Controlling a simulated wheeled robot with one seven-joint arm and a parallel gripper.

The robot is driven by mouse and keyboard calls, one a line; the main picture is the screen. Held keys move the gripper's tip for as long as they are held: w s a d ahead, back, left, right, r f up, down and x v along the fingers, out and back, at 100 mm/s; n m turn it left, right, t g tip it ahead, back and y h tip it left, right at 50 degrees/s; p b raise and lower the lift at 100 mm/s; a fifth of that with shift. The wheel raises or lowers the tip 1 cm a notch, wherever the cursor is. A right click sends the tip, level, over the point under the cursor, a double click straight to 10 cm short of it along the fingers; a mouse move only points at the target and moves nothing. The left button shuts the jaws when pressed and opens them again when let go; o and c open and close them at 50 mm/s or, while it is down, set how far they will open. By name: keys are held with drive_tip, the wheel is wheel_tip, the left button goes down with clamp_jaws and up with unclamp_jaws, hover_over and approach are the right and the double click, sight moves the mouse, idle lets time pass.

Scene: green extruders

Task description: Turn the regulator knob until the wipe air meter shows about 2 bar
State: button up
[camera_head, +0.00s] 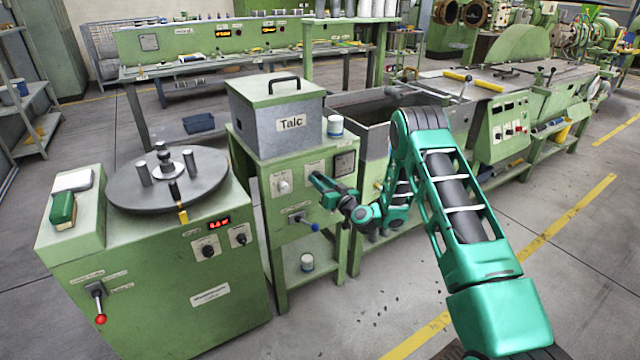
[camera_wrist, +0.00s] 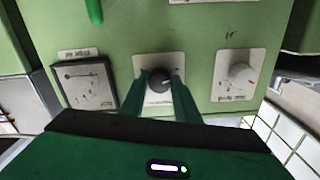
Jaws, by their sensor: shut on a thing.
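The dark regulator knob (camera_wrist: 159,79) sits on a pale plate on the green panel, in the middle of the wrist view. My gripper (camera_wrist: 161,88) is shut on it, one green finger on each side. In the head view my gripper (camera_head: 315,178) reaches the panel from the right and hides the knob. The wipe air meter (camera_wrist: 85,86) is a square dial in a dark frame, left of the knob in the wrist view. It also shows in the head view (camera_head: 344,163), right of my gripper. Its needle is too small to read surely.
A second, white knob (camera_wrist: 240,74) is on the other side of my gripper. The Talc box (camera_head: 290,122) and a white tin (camera_head: 335,127) stand above the panel.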

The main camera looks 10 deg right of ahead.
drive_tip(key=m, duration=0.3)
drive_tip(key=shift+d+f+m, duration=0.1)
drive_tip(key=shift+d+m, duration=0.15)
drive_tip(key=shift+m, duration=0.15)
drive_tip(key=m, duration=0.3)
drive_tip(key=shift+m, duration=0.3)
drive_tip(key=m, duration=0.6)
drive_tip(key=shift+s, duration=0.1)
drive_tip(key=m, duration=0.4)
drive_tip(key=shift+m, duration=1.9)
drive_tip(key=o, duration=1)
drive_tip(key=shift+o, duration=0.2)
drive_tip(key=shift+a, duration=0.1)
